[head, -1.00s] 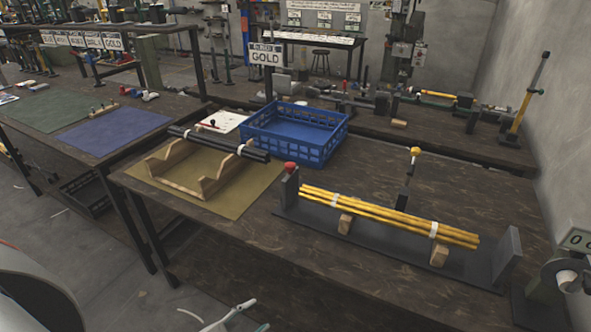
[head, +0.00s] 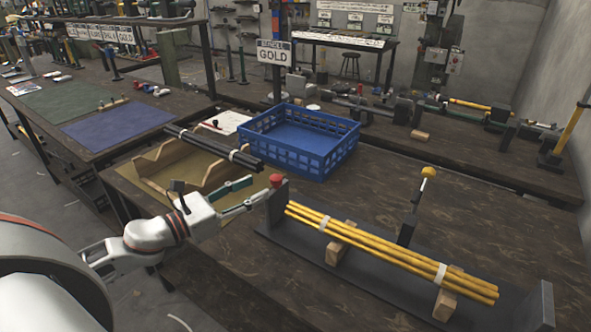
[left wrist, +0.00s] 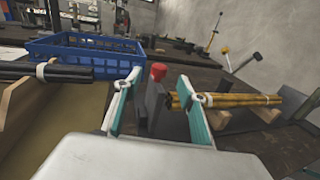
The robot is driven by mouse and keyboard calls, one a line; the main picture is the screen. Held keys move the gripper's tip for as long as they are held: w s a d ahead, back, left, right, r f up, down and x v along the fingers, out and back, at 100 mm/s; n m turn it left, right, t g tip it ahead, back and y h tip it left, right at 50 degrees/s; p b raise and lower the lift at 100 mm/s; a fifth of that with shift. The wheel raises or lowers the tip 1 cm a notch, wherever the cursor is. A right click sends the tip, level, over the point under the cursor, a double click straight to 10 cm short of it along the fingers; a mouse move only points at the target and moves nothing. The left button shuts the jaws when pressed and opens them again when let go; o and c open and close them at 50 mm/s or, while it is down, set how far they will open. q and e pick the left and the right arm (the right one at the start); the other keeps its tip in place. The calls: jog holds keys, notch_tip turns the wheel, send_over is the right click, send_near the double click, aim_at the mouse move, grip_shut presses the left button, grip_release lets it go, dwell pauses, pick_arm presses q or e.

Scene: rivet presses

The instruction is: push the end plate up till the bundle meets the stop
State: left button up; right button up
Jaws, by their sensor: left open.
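The dark end plate (head: 277,203) with a red knob (head: 277,180) on top stands at the left end of a dark base. A strapped bundle of yellow rods (head: 385,250) lies on wooden blocks, its left end close to the plate; contact cannot be told. The stop (head: 540,305) is the grey plate at the right end, with a gap between it and the bundle. My left gripper (head: 259,187) is open, its fingertips just left of the end plate. In the left wrist view the end plate (left wrist: 156,105) shows between the fingers. My right gripper is out of view.
A wooden cradle (head: 160,172) with dark rods (head: 215,147) stands left of my gripper. A blue crate (head: 300,140) is behind. A post with a yellow knob (head: 428,172) rises behind the bundle. The bench front is mostly clear.

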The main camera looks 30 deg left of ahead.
aim_at(271, 179)
pick_arm(q)
jog(key=shift+w+d, duration=0.15)
jog(key=shift+w, duration=0.3)
jog(key=shift+x, duration=0.85)
jog(key=x, duration=0.3)
jog(key=shift+w+d+r, duration=0.1)
jog(key=shift+w, duration=0.3)
jog(key=shift+x, duration=0.8)
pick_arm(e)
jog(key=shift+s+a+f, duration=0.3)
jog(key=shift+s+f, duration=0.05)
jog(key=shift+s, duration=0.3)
pick_arm(q)
grip_shut()
